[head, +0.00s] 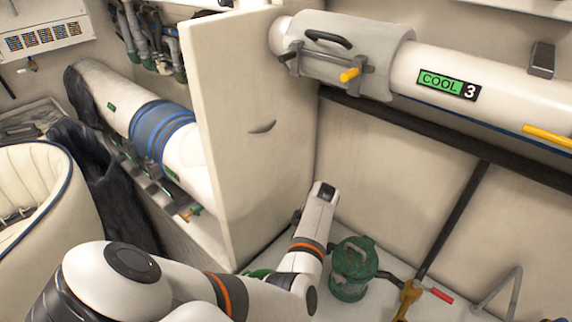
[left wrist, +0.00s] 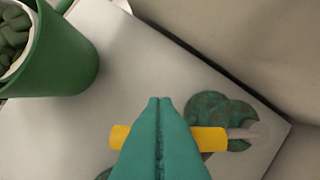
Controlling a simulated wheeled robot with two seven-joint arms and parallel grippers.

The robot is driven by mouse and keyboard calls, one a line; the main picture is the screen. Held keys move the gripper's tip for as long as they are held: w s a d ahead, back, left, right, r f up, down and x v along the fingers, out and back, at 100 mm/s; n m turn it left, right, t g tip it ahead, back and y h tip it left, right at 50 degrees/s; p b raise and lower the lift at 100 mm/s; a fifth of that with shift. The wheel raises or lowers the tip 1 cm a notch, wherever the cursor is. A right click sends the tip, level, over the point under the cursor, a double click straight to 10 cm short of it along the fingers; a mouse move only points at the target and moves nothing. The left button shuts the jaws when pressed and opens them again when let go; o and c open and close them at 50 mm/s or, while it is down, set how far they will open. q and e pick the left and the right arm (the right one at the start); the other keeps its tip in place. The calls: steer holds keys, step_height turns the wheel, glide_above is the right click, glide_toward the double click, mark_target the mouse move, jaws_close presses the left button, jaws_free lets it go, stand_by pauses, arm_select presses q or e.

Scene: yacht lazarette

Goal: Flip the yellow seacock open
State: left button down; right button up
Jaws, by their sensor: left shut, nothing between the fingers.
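The yellow seacock handle (left wrist: 210,139) lies crosswise in the left wrist view, with a grey stem at its right end. A mottled green, corroded round body (left wrist: 208,107) shows behind it. My left gripper (left wrist: 160,101) has teal fingers pressed together, with nothing between them. The fingers cover the middle of the handle; I cannot tell whether they touch it. In the head view my left arm reaches down to the floor area by the partition, and its fingers are hidden. The seacock is not clearly seen there. My right gripper is in neither view.
A green strainer (head: 352,268) stands right of my arm, near a brass fitting with a red handle (head: 441,295). A tall white partition (head: 245,130) rises behind. A green bucket (left wrist: 60,60) is upper left in the wrist view. A big white pipe (head: 440,75) runs above.

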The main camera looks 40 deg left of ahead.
arm_select(q)
steer(key=shift+w+d+f+n+b, duration=0.2)
steer(key=shift+d+n+b, duration=0.1)
steer(key=shift+n, duration=0.2)
steer(key=shift+w+d+f+n+b, duration=0.15)
steer(key=shift+w+n+b, duration=0.1)
steer(key=shift+n, duration=0.25)
steer(key=shift+w+d+r+g+b, duration=0.15)
steer(key=shift+d+g+b, duration=0.15)
steer(key=shift+d, duration=0.05)
steer(key=shift+w+d+r+b, duration=0.1)
steer(key=shift+w+d+b, duration=0.4)
steer(key=shift+w+b, duration=0.4)
steer(key=shift+w+d+b, duration=0.5)
steer(key=shift+w+b, duration=0.3)
steer(key=shift+w, duration=0.15)
steer(key=shift+w+d+r+b, duration=0.1)
steer(key=shift+w+d+b, duration=0.4)
steer(key=shift+w+b, duration=0.4)
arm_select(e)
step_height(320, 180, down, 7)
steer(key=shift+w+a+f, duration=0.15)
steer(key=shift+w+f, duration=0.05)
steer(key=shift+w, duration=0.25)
arm_select(q)
steer(key=shift+w+r+h, duration=0.1)
steer(key=shift+w+h, duration=0.05)
steer(key=shift+h, duration=0.15)
